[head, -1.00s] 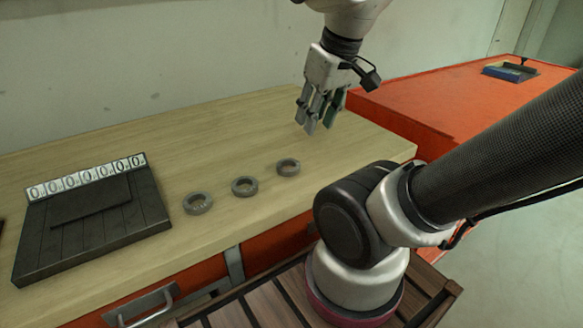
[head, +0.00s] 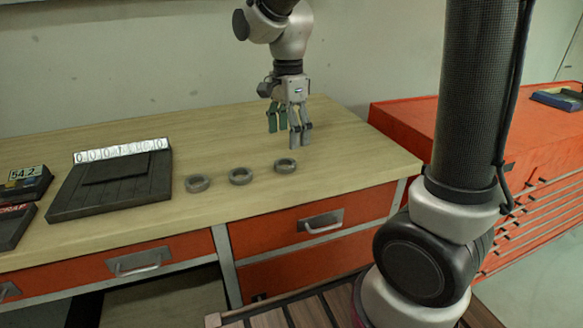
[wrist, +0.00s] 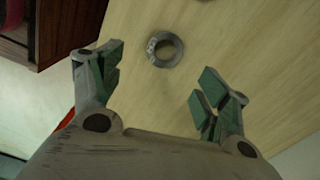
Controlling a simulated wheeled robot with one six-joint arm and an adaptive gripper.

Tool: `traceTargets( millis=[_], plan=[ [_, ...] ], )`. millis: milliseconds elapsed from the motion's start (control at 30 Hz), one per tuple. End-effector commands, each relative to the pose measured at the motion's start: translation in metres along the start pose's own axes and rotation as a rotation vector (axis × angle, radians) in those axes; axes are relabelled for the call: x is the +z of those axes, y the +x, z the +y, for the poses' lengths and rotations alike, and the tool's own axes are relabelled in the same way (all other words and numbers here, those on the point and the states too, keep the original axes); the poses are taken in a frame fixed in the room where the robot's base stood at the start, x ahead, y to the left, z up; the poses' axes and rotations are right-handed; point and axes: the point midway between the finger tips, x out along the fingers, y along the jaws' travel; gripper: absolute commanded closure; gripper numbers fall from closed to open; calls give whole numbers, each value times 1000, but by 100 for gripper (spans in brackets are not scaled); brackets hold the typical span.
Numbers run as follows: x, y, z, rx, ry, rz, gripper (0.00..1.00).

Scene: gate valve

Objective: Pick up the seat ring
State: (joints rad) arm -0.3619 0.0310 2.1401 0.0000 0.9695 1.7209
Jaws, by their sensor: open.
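Three grey rings lie flat in a row on the wooden benchtop: a left ring (head: 197,183), a middle ring (head: 241,176) and a right ring (head: 286,166). They look much alike, so I cannot tell which is the seat ring. My gripper (head: 289,124) points down above the bench, just behind the right ring, open and empty. In the wrist view one ring (wrist: 165,50) lies on the wood beyond my open fingers (wrist: 155,85), apart from them. The other two rings are not in the wrist view.
A black platform with number tiles (head: 110,180) stands left of the rings. A small device reading 54.2 (head: 24,183) and a dark tray (head: 14,224) lie at the far left. The wooden bench (head: 350,165) is clear to the right. A red cabinet (head: 400,118) stands beyond it.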

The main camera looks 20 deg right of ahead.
Motion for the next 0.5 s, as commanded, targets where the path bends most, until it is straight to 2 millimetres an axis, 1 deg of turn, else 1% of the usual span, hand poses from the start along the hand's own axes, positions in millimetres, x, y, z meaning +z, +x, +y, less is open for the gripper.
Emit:
traceTargets(
  millis=[267, 433, 500],
  plan=[
    [2, 32, -1, 5, 14, 1, 24],
    [9, 58, -6, 5, 12, 1, 24],
    [8, 68, -5, 5, 13, 1, 24]
  ],
)
